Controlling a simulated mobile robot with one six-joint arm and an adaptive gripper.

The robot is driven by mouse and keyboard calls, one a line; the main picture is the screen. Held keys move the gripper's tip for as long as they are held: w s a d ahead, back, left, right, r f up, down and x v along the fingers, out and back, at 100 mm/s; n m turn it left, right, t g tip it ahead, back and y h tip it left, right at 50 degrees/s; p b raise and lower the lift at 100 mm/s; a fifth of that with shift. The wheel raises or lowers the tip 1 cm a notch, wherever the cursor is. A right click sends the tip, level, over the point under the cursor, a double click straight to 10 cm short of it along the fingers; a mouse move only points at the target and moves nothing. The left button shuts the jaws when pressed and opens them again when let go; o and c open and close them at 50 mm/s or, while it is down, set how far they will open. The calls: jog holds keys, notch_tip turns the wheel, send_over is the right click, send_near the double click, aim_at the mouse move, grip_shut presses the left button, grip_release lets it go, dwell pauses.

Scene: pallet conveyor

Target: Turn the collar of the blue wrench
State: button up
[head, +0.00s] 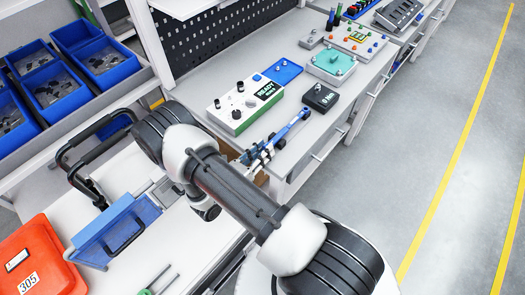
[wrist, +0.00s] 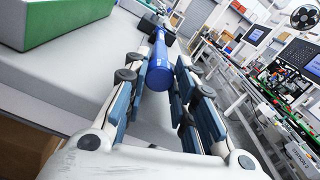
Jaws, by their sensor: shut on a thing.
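The blue wrench (head: 291,128) lies at the front edge of the workbench in the head view, pointing away to the upper right. In the wrist view its rounded blue handle end (wrist: 159,72) shows between the fingers, with the rest running away from me. My gripper (head: 259,155) is at the near end of the wrench, and its fingers (wrist: 158,85) are closed around the handle from both sides. The collar cannot be made out clearly in either view.
A white and green control box (head: 242,107) with a READY display stands just behind the wrench. A black box (head: 320,97) sits beyond its far end. A blue tray (head: 281,72) and a teal-topped fixture (head: 331,63) are farther back. The floor at right is clear.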

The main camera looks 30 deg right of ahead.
jog(key=o, duration=1.1)
jog(key=shift+c, duration=0.2)
jog(key=shift+a, duration=0.1)
jog(key=v, duration=1.1)
jog(key=shift+s+a, duration=0.15)
jog(key=shift+a, duration=0.25)
